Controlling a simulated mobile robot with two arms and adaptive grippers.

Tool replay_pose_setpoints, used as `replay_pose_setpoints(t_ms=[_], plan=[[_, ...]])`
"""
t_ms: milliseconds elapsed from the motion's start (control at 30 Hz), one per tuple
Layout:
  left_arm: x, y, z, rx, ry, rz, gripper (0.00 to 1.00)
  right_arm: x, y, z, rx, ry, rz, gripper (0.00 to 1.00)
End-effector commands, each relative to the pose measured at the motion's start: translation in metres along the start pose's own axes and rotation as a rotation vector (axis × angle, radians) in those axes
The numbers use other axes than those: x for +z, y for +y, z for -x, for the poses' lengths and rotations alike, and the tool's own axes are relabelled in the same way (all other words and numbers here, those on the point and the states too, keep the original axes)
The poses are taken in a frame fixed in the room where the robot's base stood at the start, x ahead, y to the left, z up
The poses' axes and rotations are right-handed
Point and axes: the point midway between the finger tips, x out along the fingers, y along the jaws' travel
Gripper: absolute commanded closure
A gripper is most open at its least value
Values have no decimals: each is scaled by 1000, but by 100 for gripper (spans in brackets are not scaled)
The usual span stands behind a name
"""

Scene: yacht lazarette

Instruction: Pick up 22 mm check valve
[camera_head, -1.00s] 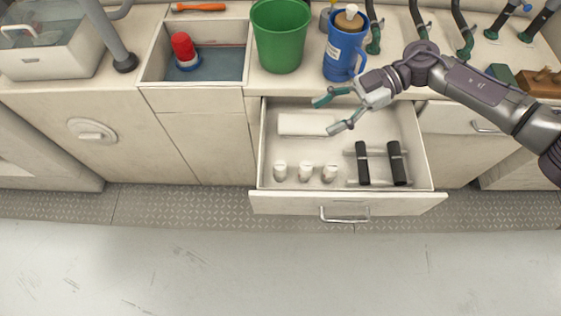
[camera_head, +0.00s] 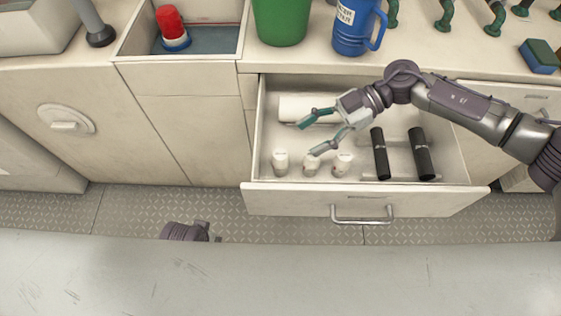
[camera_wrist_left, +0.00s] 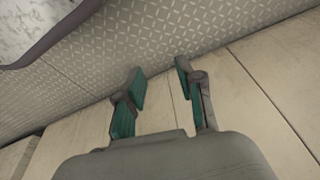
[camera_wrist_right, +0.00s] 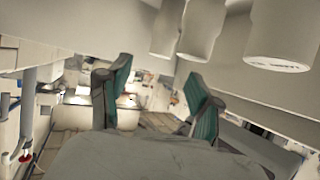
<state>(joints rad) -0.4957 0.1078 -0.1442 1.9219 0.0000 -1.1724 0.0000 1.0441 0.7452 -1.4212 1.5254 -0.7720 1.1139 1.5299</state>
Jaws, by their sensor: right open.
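Three small white cylindrical fittings stand in a row at the front left of the open drawer: a left one (camera_head: 280,163), a middle one (camera_head: 311,166) and a right one (camera_head: 342,164). Their markings are too small to read, so I cannot tell which is the 22 mm check valve. My right gripper (camera_head: 312,135) is open and empty, over the drawer just behind the row. In the right wrist view white fittings (camera_wrist_right: 283,35) show at the top, outside the open fingers (camera_wrist_right: 163,92). My left gripper (camera_wrist_left: 162,88) is open and empty, facing the floor and cabinet fronts.
The drawer (camera_head: 365,203) also holds a white roll (camera_head: 298,106) at the back and two black cylinders (camera_head: 380,155) on a rack at the right. A green bucket (camera_head: 281,20) and blue jug (camera_head: 352,28) stand on the counter above.

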Motion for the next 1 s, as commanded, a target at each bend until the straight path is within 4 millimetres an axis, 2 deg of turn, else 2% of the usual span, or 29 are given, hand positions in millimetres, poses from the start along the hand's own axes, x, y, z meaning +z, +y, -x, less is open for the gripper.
replay_pose_setpoints(t_ms=[100, 333, 600, 733, 933, 1000], plan=[[-2, 0, 4, -1, 4, 0, 63, 1, -1, -19, -3, 0, 0, 36], [-3, 0, 9, -1, 5, 1, 63, 0, 0, -37, -2, 1, 0, 36], [-7, 0, 20, 0, 10, 2, 63, 0, 0, -77, -2, 1, 0, 36], [-9, 0, 27, 0, 14, 3, 63, 0, 0, -84, 0, -1, 0, 36], [-10, -1, 28, -1, 16, 4, 63, 0, 0, -85, 0, -1, -1, 36], [-9, -1, 28, -2, 15, 4, 63, 0, 0, -84, 0, -1, -1, 46]])
